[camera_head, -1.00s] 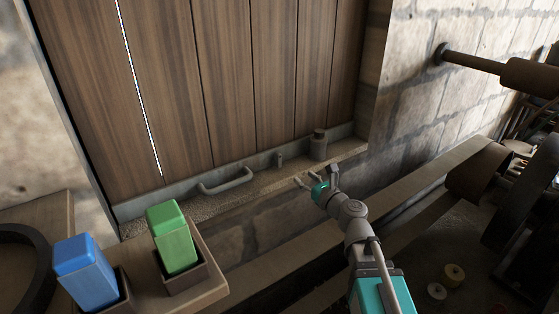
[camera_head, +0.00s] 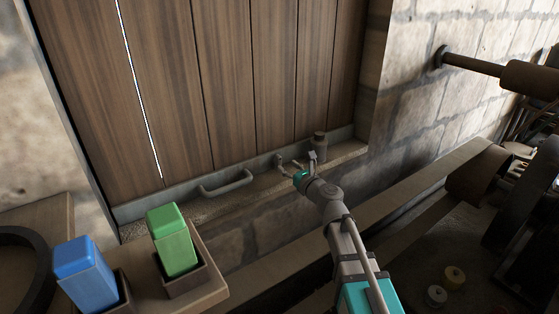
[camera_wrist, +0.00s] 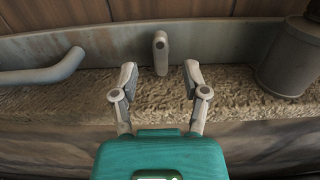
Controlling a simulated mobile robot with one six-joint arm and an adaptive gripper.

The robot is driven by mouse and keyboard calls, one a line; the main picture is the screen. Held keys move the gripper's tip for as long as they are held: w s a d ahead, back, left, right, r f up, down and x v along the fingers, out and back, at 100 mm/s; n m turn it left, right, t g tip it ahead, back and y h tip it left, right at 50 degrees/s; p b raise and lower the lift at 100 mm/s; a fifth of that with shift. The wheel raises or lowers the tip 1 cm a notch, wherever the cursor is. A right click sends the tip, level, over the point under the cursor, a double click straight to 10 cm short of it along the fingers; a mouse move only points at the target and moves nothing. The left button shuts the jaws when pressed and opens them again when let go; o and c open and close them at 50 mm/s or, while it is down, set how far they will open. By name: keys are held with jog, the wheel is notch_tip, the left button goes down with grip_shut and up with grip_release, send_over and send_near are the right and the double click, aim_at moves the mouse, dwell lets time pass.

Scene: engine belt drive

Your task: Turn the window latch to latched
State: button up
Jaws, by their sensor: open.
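The window latch (camera_wrist: 161,52) is a small grey lever on the metal bottom rail of the wooden shutter, upright in the wrist view. It also shows small in the head view (camera_head: 279,160), close to my fingertips. My gripper (camera_wrist: 160,80) is open and empty, its two fingers to the left and right of and below the latch in the wrist view. In the head view my gripper (camera_head: 297,164) is over the stone sill. I cannot tell whether a finger touches the latch.
A curved grey handle (camera_wrist: 45,73) is left of the latch on the same rail. A grey metal bottle (camera_wrist: 291,58) stands on the sill (camera_wrist: 235,100) to the right, near my right finger. Green (camera_head: 172,240) and blue (camera_head: 88,275) blocks stand at the lower left.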

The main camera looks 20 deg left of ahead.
aim_at(280, 160)
jog(key=shift+x, duration=2.7)
grip_shut()
